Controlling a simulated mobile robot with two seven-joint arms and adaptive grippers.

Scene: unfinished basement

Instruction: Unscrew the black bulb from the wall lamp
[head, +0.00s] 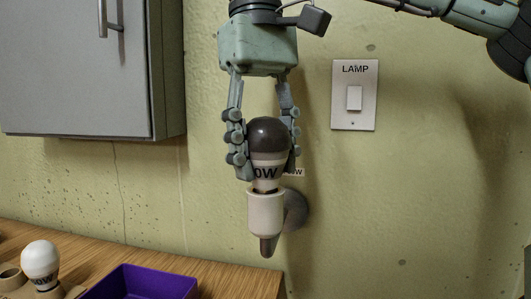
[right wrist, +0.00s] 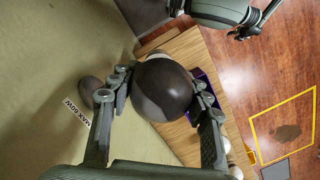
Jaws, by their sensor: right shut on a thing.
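The bulb (head: 269,134) has a dark, blackened top and a white lower part with printed letters. It stands upright, its narrow end at the mouth of the white lamp socket (head: 265,215). I cannot tell how deep it sits. The socket is held by a grey round wall mount (head: 297,210). My right gripper (head: 265,158) comes down from above and is shut on the bulb, one finger on each side.
A switch plate marked LAMP (head: 355,95) is on the wall to the right. A grey cabinet (head: 80,65) hangs at upper left. On the wooden bench (head: 235,282) are a white bulb (head: 41,262) in a holder and a purple tray (head: 145,275).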

